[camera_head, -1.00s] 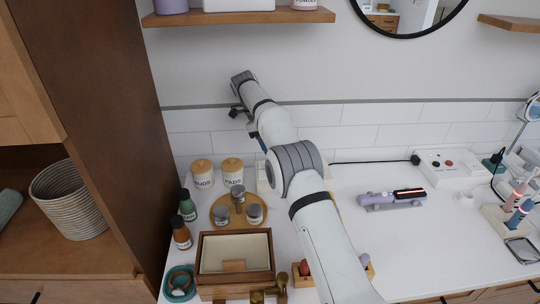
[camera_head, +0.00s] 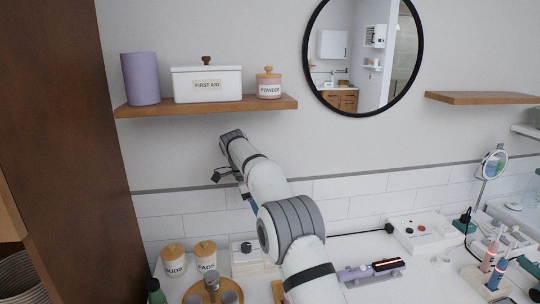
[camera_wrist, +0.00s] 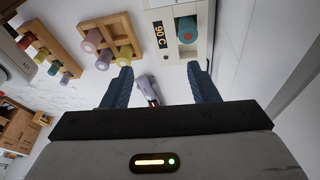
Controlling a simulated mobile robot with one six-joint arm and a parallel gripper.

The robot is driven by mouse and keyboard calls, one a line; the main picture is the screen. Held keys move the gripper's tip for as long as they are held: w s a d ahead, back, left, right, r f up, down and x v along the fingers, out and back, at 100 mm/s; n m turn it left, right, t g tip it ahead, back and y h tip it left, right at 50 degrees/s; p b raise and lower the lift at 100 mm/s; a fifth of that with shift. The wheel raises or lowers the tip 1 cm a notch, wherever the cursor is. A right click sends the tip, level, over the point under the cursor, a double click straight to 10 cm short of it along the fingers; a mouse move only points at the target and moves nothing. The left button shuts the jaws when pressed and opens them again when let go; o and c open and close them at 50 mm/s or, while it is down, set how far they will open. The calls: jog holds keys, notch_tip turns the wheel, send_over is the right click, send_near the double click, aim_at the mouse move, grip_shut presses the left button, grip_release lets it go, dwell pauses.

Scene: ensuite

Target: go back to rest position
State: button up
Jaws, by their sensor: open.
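My arm rises from the bottom of the head view and bends over the back of the white counter. Its wrist end is near the tiled wall, below the shelf, and the fingertips are mostly hidden there. In the wrist view my gripper (camera_wrist: 160,72) is open, with its two dark blue fingers apart and nothing held between them. A lilac tool (camera_wrist: 147,90) shows beyond the fingers, lying on the counter.
A white unit (camera_wrist: 178,30) reading 90 C and a wooden rack (camera_wrist: 104,40) of coloured rollers lie below. A wooden shelf (camera_head: 210,107) holds a FIRST AID box (camera_head: 207,84). A round mirror (camera_head: 363,55) hangs right. Lidded jars (camera_head: 205,254) stand on the counter.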

jog(key=s+d+r+n+t+y, duration=0.1)
jog(key=s+d+r+n, duration=0.3)
jog(key=s+d, duration=0.25)
jog(key=s+d+r+n+y, duration=0.1)
jog(key=s+d+r+n, duration=0.25)
jog(key=s+d, duration=0.35)
jog(key=s+d+f+n+t, duration=0.1)
jog(key=s+d+f+n, duration=0.1)
jog(key=s, duration=0.7)
jog(key=s+d+f+n+y, duration=0.1)
jog(key=s+n, duration=0.3)
jog(key=s, duration=0.4)
jog(key=s+d+f+n+t, duration=0.1)
jog(key=s+d+f+n, duration=0.2)
jog(key=s, duration=0.6)
jog(key=shift+s+d+f+t+y, duration=0.3)
jog(key=shift+s+d+f, duration=0.05)
jog(key=shift+f, duration=0.15)
jog(key=shift+n, duration=0.25)
